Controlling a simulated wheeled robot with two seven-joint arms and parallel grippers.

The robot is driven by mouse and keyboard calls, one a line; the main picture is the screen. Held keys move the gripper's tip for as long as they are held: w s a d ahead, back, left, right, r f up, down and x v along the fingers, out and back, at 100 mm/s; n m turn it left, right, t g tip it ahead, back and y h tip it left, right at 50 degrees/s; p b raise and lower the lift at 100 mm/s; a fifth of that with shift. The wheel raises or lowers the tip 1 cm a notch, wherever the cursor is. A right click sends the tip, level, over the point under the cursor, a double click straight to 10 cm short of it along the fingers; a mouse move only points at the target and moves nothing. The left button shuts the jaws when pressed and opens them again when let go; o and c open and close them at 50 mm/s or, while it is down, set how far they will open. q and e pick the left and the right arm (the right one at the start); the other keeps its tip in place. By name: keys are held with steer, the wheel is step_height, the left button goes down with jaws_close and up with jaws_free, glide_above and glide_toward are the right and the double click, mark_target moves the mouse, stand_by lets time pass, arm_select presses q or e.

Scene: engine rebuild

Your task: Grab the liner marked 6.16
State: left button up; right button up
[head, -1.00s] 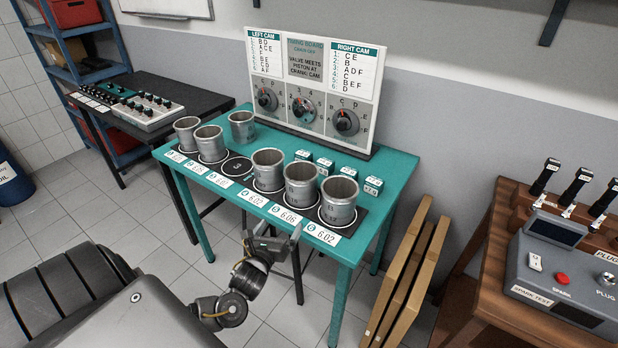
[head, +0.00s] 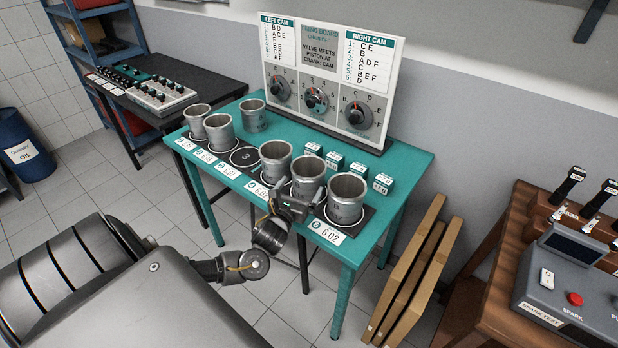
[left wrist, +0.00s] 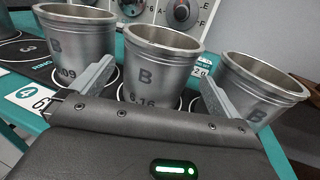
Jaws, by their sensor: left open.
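The liner marked B and 6.16 (left wrist: 150,75) stands upright in the middle of the left wrist view. In the head view it is the middle liner (head: 308,174) of the three at the front right of the teal table. My left gripper (head: 298,203) is open at its front, low on its wall. In the left wrist view one finger of the gripper (left wrist: 156,72) is on either side of this liner; I cannot tell whether they touch it. A liner ending in .09 (left wrist: 75,50) stands to its left, and another B liner (left wrist: 255,90) to its right. My right gripper is not in view.
More liners (head: 221,133) stand at the table's left end, with an empty ring marked 3 (head: 244,156) between the groups. Small teal-and-white blocks (head: 335,160) and the timing board (head: 330,85) are behind. Number cards (head: 328,232) line the front edge.

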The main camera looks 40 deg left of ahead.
arm_select(q)
steer(key=shift+w+a+r, duration=0.1)
steer(key=shift+r, duration=0.05)
steer(key=p+x, duration=0.1)
steer(key=x, duration=0.3)
steer(key=shift+w+p, duration=0.35)
steer(key=shift+w, duration=0.1)
steer(key=shift+s, duration=0.1)
steer(key=c, duration=0.8)
steer(key=shift+r, duration=0.1)
steer(key=shift+c, duration=0.4)
steer(key=shift+r, duration=0.15)
